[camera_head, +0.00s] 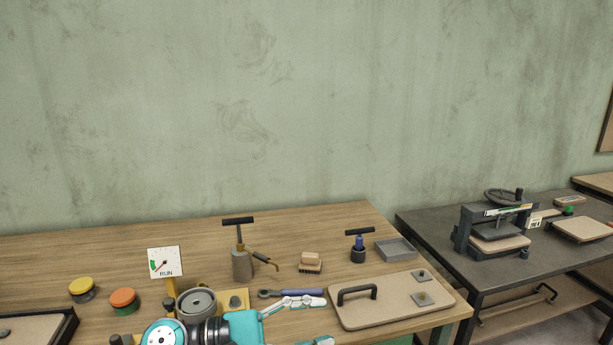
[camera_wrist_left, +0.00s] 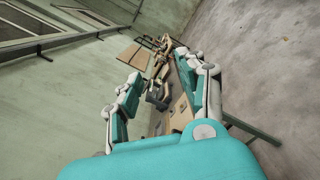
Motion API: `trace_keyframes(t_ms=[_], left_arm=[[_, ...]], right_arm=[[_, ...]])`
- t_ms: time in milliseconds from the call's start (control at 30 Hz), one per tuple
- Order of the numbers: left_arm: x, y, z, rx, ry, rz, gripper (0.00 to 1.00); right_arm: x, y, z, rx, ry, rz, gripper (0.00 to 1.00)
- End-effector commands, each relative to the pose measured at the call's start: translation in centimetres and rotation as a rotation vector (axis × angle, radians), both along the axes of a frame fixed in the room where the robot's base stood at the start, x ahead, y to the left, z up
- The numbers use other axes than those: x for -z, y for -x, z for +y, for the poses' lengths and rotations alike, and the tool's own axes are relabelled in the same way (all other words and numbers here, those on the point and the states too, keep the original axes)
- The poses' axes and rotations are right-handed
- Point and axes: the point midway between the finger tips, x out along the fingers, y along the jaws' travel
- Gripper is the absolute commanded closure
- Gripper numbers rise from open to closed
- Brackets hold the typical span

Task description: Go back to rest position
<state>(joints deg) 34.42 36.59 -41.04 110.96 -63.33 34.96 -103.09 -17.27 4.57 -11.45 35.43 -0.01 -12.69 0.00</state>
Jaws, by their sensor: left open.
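My left gripper (camera_head: 308,322) comes in at the bottom of the head view, over the front of the wooden workbench (camera_head: 330,225). Its teal and white fingers are spread apart with nothing between them. In the left wrist view the same gripper (camera_wrist_left: 160,85) shows its two fingers wide apart, with the benches and floor beyond. The beige board with a black handle (camera_head: 385,308) lies to the right of the gripper, apart from it. My right gripper is in neither view.
A wrench (camera_head: 292,293), a brush (camera_head: 310,264), an oil can (camera_head: 242,262) and a grey tray (camera_head: 396,249) are on the wooden bench. A dark table with a press (camera_head: 495,228) stands at right.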

Motion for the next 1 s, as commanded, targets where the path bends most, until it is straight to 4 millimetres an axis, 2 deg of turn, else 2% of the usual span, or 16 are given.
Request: trace_keyframes(t_ms=[33, 67, 100, 167, 233, 267, 300, 367, 467, 533, 567, 600, 700, 800, 1000], left_arm=[[-1.7, -0.2, 0.0, -0.069, 0.206, 0.206, 0.60], [-2.6, -0.7, 0.5, -0.110, 0.329, 0.333, 0.60], [-3.5, -1.5, 1.6, -0.162, 0.493, 0.505, 0.60], [-3.6, -2.9, 4.0, -0.234, 0.740, 0.769, 0.60], [-2.1, -4.3, 7.6, -0.315, 1.036, 1.074, 0.60], [-0.8, -4.7, 9.2, -0.350, 1.165, 1.202, 0.60], [1.3, -5.0, 11.4, -0.396, 1.341, 1.368, 0.60], [5.0, -4.7, 14.2, -0.463, 1.592, 1.587, 0.60], [11.4, -2.4, 17.8, -0.576, 1.980, 1.864, 0.60], [15.7, 0.2, 19.5, -0.662, 2.244, 2.001, 0.60], [17.3, 1.5, 20.0, 0.676, -2.274, -1.980, 0.60], [19.2, 3.2, 20.6, 0.662, -2.202, -1.853, 0.60], [22.7, 7.1, 21.4, 0.643, -2.062, -1.599, 0.60], [25.1, 10.6, 21.7, 0.634, -1.957, -1.403, 0.60], [27.9, 16.8, 21.7, 0.627, -1.801, -1.094, 0.60]], right_arm=[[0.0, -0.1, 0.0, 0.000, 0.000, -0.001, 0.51], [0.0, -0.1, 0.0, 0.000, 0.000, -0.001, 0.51], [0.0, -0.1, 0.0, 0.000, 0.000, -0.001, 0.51], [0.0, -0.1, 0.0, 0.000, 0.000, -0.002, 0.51], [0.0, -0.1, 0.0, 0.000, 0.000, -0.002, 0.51], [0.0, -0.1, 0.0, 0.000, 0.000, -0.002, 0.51], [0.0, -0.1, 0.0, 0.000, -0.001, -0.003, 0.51], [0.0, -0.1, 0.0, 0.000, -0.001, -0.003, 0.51], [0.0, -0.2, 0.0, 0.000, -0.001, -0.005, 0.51], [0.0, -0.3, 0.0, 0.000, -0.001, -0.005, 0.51], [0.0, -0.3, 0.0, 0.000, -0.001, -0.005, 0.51], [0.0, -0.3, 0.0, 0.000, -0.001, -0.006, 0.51], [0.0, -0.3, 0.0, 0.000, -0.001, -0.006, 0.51], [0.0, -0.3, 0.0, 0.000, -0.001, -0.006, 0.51], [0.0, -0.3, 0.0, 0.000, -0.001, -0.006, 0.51]])
